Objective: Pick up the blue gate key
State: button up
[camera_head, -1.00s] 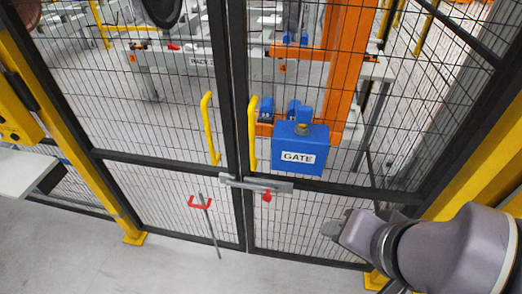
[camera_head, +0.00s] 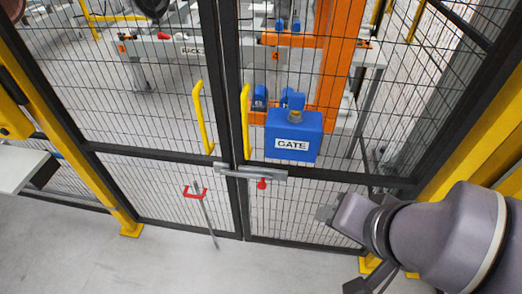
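A blue box labelled GATE (camera_head: 293,136) is mounted on the right gate leaf, just right of the yellow handles. A small blue piece, which looks like the blue gate key (camera_head: 295,100), stands upright on a grey round fitting on top of the box. My grey-purple arm comes in from the lower right. The end of my arm with my gripper (camera_head: 327,213) is low in front of the mesh, below and right of the box, and apart from the key. Its fingers are not clear, so I cannot tell whether they are open.
The double mesh gate is closed, with a grey latch bar (camera_head: 250,172) and red knob (camera_head: 262,184) across the middle. A rod with a red handle (camera_head: 194,192) is low on the left leaf. Yellow posts flank the gate. A pale table (camera_head: 20,168) stands left. Floor in front is clear.

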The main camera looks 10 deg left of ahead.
aim_at(296, 103)
jog(key=u, duration=2.3)
jog(key=k+z, duration=0.1)
jog(key=z, duration=1.8)
jog(key=i+u, duration=0.35)
jog(key=i+l+u, duration=0.15)
jog(key=u, duration=0.15)
